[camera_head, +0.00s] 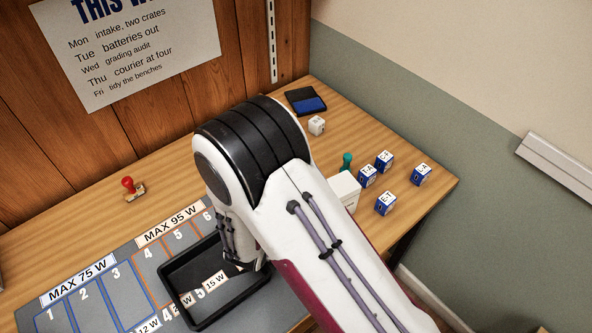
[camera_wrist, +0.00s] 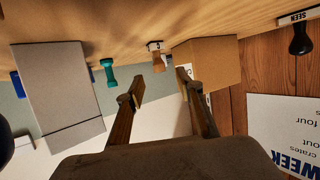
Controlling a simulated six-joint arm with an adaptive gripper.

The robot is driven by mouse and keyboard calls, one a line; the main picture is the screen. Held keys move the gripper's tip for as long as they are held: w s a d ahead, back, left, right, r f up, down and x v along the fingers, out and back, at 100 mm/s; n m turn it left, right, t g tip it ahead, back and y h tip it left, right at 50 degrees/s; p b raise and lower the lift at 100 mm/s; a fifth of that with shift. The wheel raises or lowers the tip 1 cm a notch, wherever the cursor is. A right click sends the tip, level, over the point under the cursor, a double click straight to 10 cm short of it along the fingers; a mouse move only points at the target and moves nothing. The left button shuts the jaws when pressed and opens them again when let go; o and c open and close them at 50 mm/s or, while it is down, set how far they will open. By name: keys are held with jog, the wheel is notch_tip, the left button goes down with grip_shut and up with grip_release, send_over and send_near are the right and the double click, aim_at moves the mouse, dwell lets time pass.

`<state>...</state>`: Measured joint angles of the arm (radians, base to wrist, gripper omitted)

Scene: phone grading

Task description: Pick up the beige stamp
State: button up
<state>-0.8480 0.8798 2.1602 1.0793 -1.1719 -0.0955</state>
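The beige stamp (camera_wrist: 158,62) hangs upside down in the tilted wrist view, its tan handle pointing down and its pale labelled base at the wooden surface. It appears beyond and between the two fingers of my gripper (camera_wrist: 161,84). The fingers are spread with a clear gap, and nothing is between their tips. The distance from fingertips to stamp cannot be judged exactly, but they look apart. In the head view my arm covers the middle of the bench, and I cannot make out the beige stamp or the fingers there.
In the wrist view a cardboard box (camera_wrist: 206,60) stands right of the stamp, close to a finger. A teal stamp (camera_wrist: 109,73) and grey box (camera_wrist: 58,95) are left; a black stamp (camera_wrist: 301,38) is far right. A red stamp (camera_head: 129,185) and black tray (camera_head: 180,303) show in the head view.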

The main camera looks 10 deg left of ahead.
jog(key=shift+x, duration=1.25)
jog(key=shift+r+x, duration=0.15)
jog(key=shift+x, duration=1.15)
jog(key=shift+r+x, duration=0.15)
jog(key=shift+x, duration=1.15)
jog(key=shift+d, duration=0.15)
jog(key=shift+c, duration=0.4)
jog(key=c, duration=1)
